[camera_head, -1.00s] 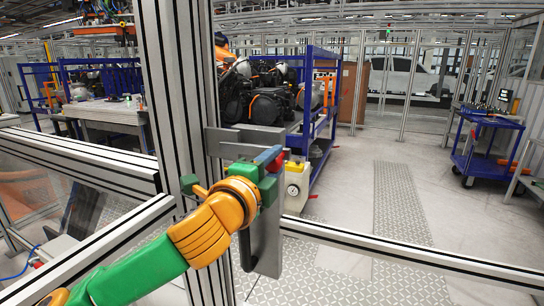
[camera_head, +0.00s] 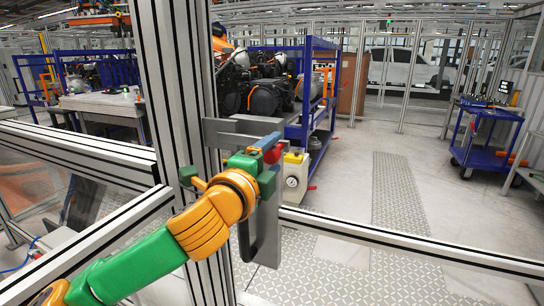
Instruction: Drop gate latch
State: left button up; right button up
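The gate latch is a grey metal bracket (camera_head: 232,127) on the striped aluminium post, with a grey plate (camera_head: 269,235) hanging below it and a black pull handle (camera_head: 246,243). A small red part (camera_head: 273,154) shows at the latch beside my fingers. My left gripper (camera_head: 262,158), green and blue at its end behind an orange wrist, is at the latch just below the bracket. Its fingers overlap the red part and hide some of the latch. I cannot tell whether they are closed on it. My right gripper is not in view.
Horizontal fence rails (camera_head: 410,243) run left and right of the post. Beyond the fence stand a blue rack (camera_head: 309,95) with engine parts, a yellow and white box (camera_head: 294,172) and a blue cart (camera_head: 486,157). The floor between rack and cart is clear.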

pick_arm(q)
jog(key=shift+s+a, duration=0.1)
jog(key=shift+s, duration=0.25)
jog(key=b+v, duration=0.2)
jog(key=v, duration=0.4)
jog(key=shift+s+a+b, duration=0.1)
jog(key=shift+s+b, duration=0.15)
jog(key=shift+b, duration=0.1)
jog(key=shift+w+f, duration=0.1)
jog(key=shift+f, duration=0.1)
jog(key=s+a+f+n+g+y, duration=0.1)
jog(key=s+f+n+g, duration=0.3)
jog(key=f, duration=0.9)
jog(key=w+a+f+n+g+y, duration=0.1)
jog(key=a+f+n+g, duration=0.1)
jog(key=f+n, duration=0.8)
jog(key=s+a+f+n+g+y, duration=0.2)
jog(key=s+a+f+n+g, duration=0.15)
jog(key=s+f, duration=0.7)
jog(key=s+a+f+n+g+y, duration=0.25)
jog(key=s+a+f+g, duration=0.2)
jog(key=s+f, duration=0.6)
notch_tip(320, 180, down, 16)
jog(key=s+a, duration=0.1)
jog(key=s+a+f+g, duration=0.2)
jog(key=s+f, duration=1)
jog(key=s, duration=0.1)
jog(key=shift+a, duration=0.15)
jog(key=shift+s, duration=0.1)
